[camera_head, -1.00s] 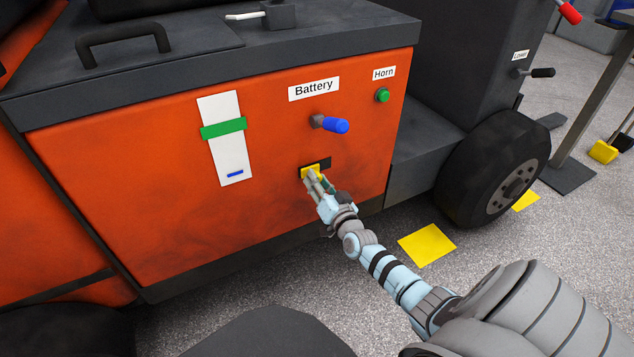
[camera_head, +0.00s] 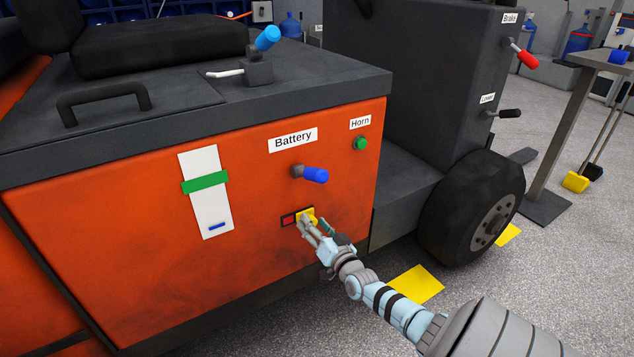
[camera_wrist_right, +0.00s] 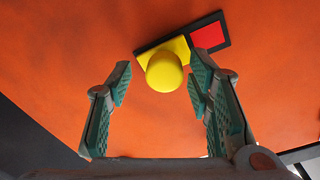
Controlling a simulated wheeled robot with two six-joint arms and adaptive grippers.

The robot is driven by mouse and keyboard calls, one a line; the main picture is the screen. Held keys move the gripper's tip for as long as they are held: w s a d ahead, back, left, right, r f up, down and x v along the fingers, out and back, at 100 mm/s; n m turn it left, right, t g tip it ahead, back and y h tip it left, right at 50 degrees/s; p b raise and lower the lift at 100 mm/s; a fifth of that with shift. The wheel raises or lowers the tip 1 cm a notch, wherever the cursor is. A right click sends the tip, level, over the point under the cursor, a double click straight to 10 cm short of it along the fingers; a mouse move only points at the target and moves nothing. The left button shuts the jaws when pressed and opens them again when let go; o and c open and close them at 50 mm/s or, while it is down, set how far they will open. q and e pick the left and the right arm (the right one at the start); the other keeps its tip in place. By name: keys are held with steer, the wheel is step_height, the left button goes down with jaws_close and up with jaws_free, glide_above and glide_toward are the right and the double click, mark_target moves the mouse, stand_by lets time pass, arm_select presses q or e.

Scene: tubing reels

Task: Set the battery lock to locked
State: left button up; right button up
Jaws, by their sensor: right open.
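The battery lock is a small dark-framed slide (camera_head: 288,220) on the orange panel, below the "Battery" label (camera_head: 293,140) and the blue-handled lever (camera_head: 314,175). Its yellow slider (camera_head: 307,213) is at the right end, with a red square showing at the left. My right gripper (camera_head: 308,224) is open right in front of the slider. In the right wrist view, the yellow knob (camera_wrist_right: 165,72) stands between the open fingers, closer to the right-hand one; the red square (camera_wrist_right: 208,37) shows beyond it. Whether a finger touches the knob is unclear. My left gripper is out of view.
A green horn button (camera_head: 361,143) is up and right of the lock. A white strip with a green slider (camera_head: 204,182) is to the left. The machine's black wheel (camera_head: 470,210) is at right. A yellow floor patch (camera_head: 416,284) lies beyond my right arm.

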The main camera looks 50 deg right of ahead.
steer(key=v, duration=1.2)
